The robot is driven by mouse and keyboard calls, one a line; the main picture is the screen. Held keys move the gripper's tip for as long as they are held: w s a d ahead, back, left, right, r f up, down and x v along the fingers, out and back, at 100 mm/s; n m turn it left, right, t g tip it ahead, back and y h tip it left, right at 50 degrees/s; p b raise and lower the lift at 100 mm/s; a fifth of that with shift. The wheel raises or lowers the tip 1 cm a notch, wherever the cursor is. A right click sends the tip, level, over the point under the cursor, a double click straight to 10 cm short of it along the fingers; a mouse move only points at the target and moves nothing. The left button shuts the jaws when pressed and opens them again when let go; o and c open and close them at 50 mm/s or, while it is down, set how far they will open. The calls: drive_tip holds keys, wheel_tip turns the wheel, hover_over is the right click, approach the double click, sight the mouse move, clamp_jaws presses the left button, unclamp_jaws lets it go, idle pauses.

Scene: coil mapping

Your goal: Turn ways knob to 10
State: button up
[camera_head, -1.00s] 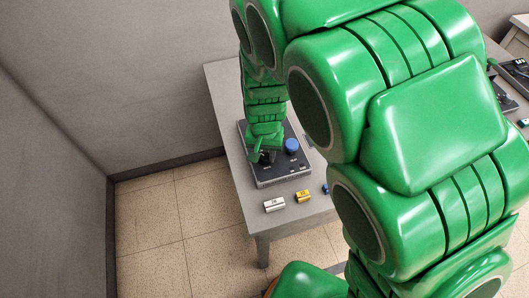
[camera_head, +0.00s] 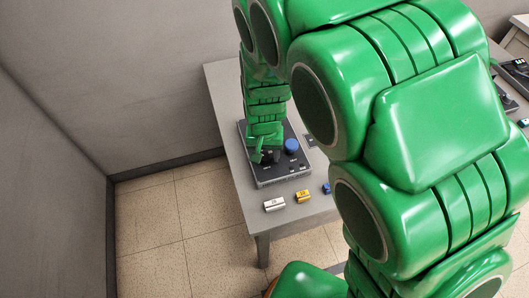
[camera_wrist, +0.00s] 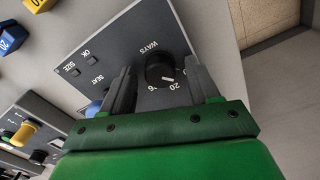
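The ways knob (camera_wrist: 160,68) is black and round with a white pointer line, below the WAYS label in the wrist view. The knob sits on a dark control panel (camera_wrist: 125,55). In the head view my gripper (camera_head: 267,157) is over the left part of the panel (camera_head: 280,177) and hides the knob.
A large blue knob (camera_head: 291,146) is on the panel right of my gripper. White (camera_head: 274,205), yellow (camera_head: 303,197) and blue (camera_head: 326,188) blocks lie along the table's (camera_head: 235,150) front. Another device (camera_wrist: 25,135) with a yellow part shows at lower left in the wrist view.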

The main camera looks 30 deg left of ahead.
sight(268, 154)
drive_tip(key=shift+r, duration=0.1)
drive_tip(key=shift+r, duration=3.8)
drive_tip(key=shift+w+d+f+m+g, duration=0.2)
drive_tip(key=shift+w+d+m+g, duration=0.1)
drive_tip(key=shift+w+m, duration=0.2)
drive_tip(key=shift+s+a+f+m+g, duration=0.1)
drive_tip(key=shift+f+m+g, duration=0.55)
drive_tip(key=shift+f, duration=0.6)
drive_tip(key=shift+s+a+f+m+g, duration=0.1)
drive_tip(key=shift+f+m+g, duration=0.55)
drive_tip(key=shift+f, duration=0.55)
drive_tip(key=shift+a+f+m+g, duration=0.1)
drive_tip(key=shift+f+m+g, duration=0.55)
drive_tip(key=shift+f, duration=0.6)
